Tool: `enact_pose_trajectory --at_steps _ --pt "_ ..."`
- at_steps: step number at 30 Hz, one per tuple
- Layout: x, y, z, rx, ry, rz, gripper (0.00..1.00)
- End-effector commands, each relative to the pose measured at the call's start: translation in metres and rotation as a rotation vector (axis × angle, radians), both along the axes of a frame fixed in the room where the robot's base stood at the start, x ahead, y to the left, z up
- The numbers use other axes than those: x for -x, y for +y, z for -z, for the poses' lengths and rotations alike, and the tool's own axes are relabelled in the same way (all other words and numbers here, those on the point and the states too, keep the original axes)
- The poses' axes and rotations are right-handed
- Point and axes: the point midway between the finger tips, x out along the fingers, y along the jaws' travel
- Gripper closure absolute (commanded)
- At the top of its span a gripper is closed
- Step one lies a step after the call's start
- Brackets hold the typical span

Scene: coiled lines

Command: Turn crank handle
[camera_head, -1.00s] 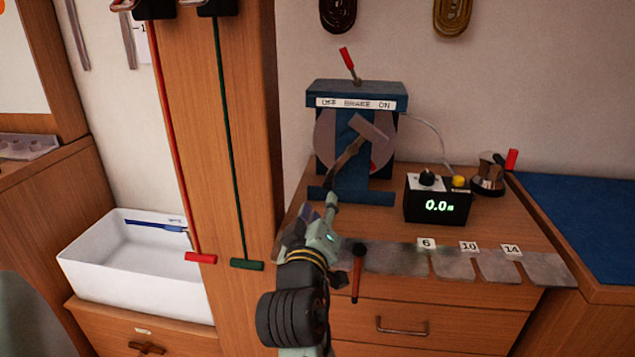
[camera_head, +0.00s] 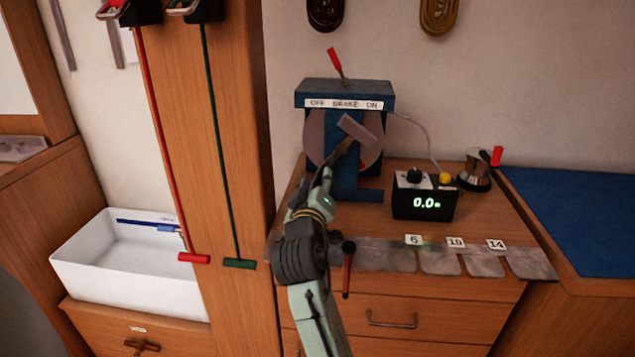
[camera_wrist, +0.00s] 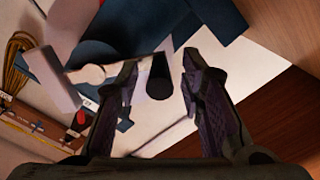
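The blue winder (camera_head: 355,180) stands on the wooden cabinet, with a pale disc and a label reading OFF BRAKE ON. A crank arm (camera_head: 342,155) with a grey block (camera_head: 361,131) sits on its front. In the head view my gripper (camera_head: 325,178) is just below and in front of this arm, hiding its lower end. In the wrist view a dark cylindrical crank handle (camera_wrist: 160,80) lies between the open fingers of my gripper (camera_wrist: 158,88), with gaps visible on both sides. The red-tipped brake lever (camera_head: 335,62) leans left, toward OFF.
A meter box (camera_head: 425,197) reading 0.0 stands right of the winder, with a red-handled metal device (camera_head: 474,172) behind it. Numbered metal plates (camera_head: 437,261) line the front edge. A red handle (camera_head: 347,272) hangs near my arm. A wooden post (camera_head: 220,130) stands left.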

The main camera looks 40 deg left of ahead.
Motion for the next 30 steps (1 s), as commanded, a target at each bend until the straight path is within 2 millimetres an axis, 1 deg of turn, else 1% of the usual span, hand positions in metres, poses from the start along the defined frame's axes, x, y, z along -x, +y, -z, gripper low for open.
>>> enact_pose_trajectory --at_steps 2,17,30 --pt "0.0002 0.0 -0.0001 0.0 0.0 0.0 0.66" --pt "0.0006 0.0 0.0001 0.0 0.001 -0.001 0.99" --pt "0.0009 0.0003 0.0004 0.001 0.001 -0.001 1.0"
